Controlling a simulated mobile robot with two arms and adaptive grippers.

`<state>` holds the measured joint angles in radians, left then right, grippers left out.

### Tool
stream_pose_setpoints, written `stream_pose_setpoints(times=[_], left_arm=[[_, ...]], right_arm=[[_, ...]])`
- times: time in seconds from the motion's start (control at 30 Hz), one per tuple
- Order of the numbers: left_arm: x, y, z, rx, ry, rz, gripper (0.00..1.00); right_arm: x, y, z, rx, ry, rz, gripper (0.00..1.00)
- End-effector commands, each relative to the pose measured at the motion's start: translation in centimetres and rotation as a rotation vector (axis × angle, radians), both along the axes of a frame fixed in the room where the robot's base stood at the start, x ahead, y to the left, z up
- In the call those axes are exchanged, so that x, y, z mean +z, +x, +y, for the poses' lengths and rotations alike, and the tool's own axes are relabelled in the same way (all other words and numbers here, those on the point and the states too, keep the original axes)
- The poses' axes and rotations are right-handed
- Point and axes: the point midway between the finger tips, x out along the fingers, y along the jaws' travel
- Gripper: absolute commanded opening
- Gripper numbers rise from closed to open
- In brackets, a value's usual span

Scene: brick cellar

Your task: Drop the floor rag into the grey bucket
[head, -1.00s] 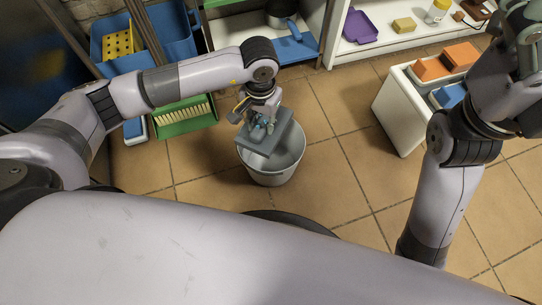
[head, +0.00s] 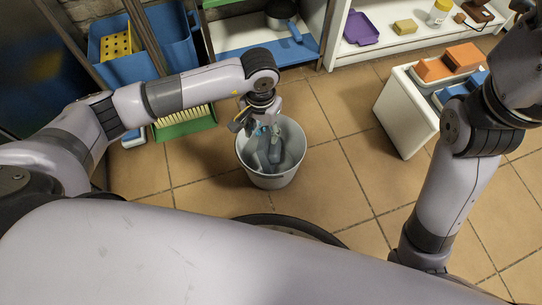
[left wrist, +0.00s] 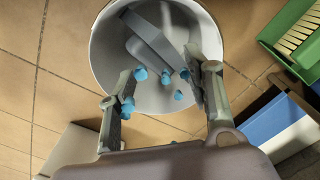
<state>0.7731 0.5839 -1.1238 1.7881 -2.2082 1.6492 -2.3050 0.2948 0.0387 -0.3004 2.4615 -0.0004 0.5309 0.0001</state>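The grey bucket (head: 268,181) stands upright on the tiled floor; in the left wrist view its round mouth (left wrist: 101,52) fills the top middle. The floor rag (left wrist: 158,42), a flat grey-blue piece, lies tilted inside the bucket, and part of it shows in the head view (head: 262,160). My left gripper (head: 265,132) points down over the bucket's mouth.
A green dustpan with a brush (head: 186,122) lies left of the bucket. A white box with orange and blue items (head: 402,112) stands to the right. White shelves (head: 375,48) line the back. Floor between bucket and box is clear.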

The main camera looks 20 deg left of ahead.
Motion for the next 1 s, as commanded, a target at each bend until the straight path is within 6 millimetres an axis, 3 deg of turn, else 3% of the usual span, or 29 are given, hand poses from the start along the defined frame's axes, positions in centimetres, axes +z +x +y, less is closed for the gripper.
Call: stream_pose_setpoints(times=[0.3, 0.43, 0.8, 1.0], left_arm=[[0.0, 0.0, 0.0, 0.000, 0.001, 0.000, 0.51], [1.0, 0.1, 0.0, 0.000, -0.001, -0.004, 0.51], [8.4, 0.2, 0.0, 0.000, 0.000, -0.005, 0.51], [11.2, 0.1, 0.0, 0.001, -0.001, -0.003, 0.51]], right_arm=[[0.0, 0.0, 0.0, 0.000, 0.001, 0.000, 0.93], [0.0, 0.0, 0.0, 0.000, 0.001, 0.000, 0.93], [0.0, 0.0, 0.0, 0.000, 0.001, 0.000, 0.93], [0.0, 0.0, 0.0, 0.000, 0.001, 0.000, 0.93]])
